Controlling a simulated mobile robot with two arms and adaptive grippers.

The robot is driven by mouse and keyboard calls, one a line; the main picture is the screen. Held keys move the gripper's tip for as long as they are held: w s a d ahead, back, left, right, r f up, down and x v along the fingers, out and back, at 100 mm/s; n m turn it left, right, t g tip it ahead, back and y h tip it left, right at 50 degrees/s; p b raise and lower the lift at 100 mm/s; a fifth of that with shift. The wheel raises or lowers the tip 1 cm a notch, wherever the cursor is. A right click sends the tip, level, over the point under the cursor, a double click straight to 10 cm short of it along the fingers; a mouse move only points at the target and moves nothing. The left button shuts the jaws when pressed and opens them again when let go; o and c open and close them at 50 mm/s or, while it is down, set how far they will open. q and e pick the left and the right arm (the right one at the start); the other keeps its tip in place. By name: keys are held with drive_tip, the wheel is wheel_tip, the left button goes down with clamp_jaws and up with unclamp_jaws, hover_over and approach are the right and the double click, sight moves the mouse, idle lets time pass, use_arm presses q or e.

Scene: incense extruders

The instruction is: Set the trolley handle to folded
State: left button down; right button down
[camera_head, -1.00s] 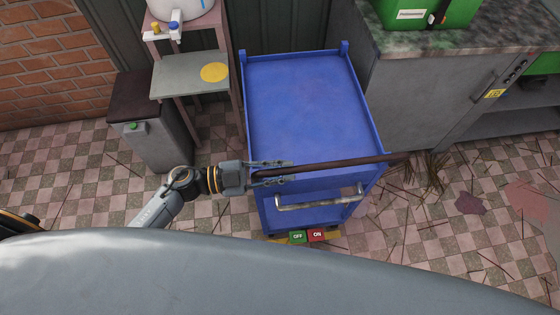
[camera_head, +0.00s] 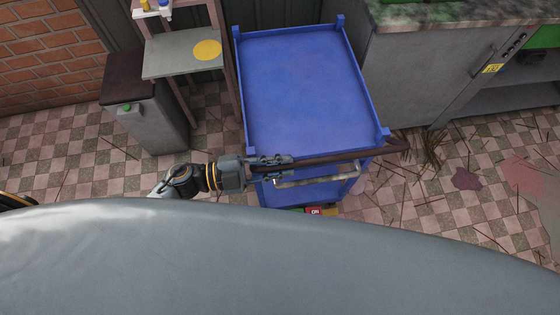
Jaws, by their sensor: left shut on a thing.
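The blue trolley (camera_head: 305,95) stands in front of me. Its silver bar handle (camera_head: 318,180) shows along the near side, below the top deck's front edge. My left gripper (camera_head: 280,167) is over the front left part of the trolley, just above the left end of the handle. It is shut on a brown stick (camera_head: 345,157) that runs right across the trolley's front edge to bristles, like a broom. The fingers hide the stick's left end. A small gap shows between stick and handle. My right gripper is not in view.
A grey bin (camera_head: 150,115) and a small shelf stand (camera_head: 180,60) are left of the trolley. A grey cabinet (camera_head: 410,80) stands close on its right. Bristles (camera_head: 430,150) lie by the cabinet's foot. A red ON label (camera_head: 314,211) shows below the trolley.

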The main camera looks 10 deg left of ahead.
use_arm(q)
drive_tip(key=shift+f, duration=0.1)
drive_tip(key=c, duration=1.3)
unclamp_jaws()
